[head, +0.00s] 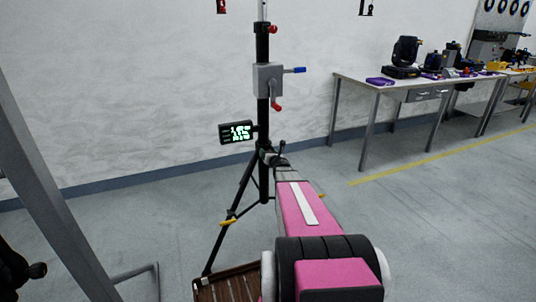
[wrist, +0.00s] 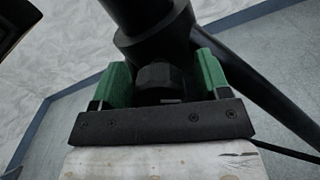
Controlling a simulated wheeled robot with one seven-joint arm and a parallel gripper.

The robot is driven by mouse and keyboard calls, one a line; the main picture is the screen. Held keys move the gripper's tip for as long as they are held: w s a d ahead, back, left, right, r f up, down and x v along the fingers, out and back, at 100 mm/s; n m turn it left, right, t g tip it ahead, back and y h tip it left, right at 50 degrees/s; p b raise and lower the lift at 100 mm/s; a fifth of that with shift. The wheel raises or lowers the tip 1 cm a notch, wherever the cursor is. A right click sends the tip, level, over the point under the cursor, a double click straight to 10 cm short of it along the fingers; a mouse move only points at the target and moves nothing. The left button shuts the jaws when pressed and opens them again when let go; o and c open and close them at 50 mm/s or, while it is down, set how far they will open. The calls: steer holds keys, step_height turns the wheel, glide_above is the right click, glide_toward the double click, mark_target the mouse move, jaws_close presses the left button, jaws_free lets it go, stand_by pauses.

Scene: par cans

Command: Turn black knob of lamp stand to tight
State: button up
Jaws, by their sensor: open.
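The lamp stand (head: 262,115) is a black upright pole on spread tripod legs, in the middle of the head view. Its black knob (wrist: 160,79) shows in the wrist view, below a dark collar on the pole (wrist: 143,22). My gripper (wrist: 162,72) has green fingers, one on each side of the knob. The fingers are open, and the knob lies between them in the picture. I cannot tell whether either finger touches it. In the head view my pink arm reaches to the stand's lower part and hides part of it; the knob cannot be made out there.
A grey winch box (head: 268,80) with a blue handle and a red-tipped crank is on the pole. A small display (head: 236,132) hangs left of it. One tripod leg (wrist: 258,88) slants past the right finger. A table (head: 372,88) with equipment stands at the right; floor between is clear.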

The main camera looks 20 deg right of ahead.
steer(key=c, duration=0.9)
steer(key=shift+m, duration=0.4)
